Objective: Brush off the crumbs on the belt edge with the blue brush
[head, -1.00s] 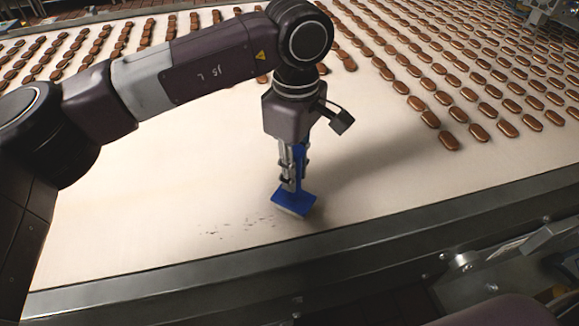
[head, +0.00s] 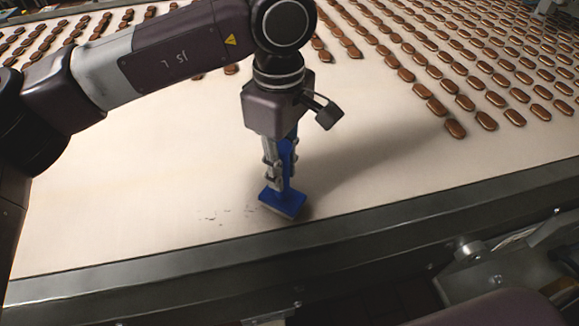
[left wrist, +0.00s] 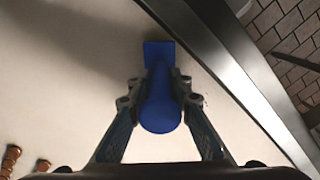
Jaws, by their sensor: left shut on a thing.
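The blue brush (head: 284,203) is upright, its head down at the belt surface near the front edge. My left gripper (head: 279,172) is shut on its handle. In the left wrist view the brush (left wrist: 160,108) sits between the two fingers (left wrist: 160,100) of my left gripper. The crumbs (head: 226,214) are small dark specks on the cream belt (head: 130,210), just left of the brush head, close to the metal edge rail (head: 180,270). Whether the bristles touch the belt is hard to tell. My right gripper is not in view.
A metal bracket with a roller (head: 468,250) is on the frame at the lower right.

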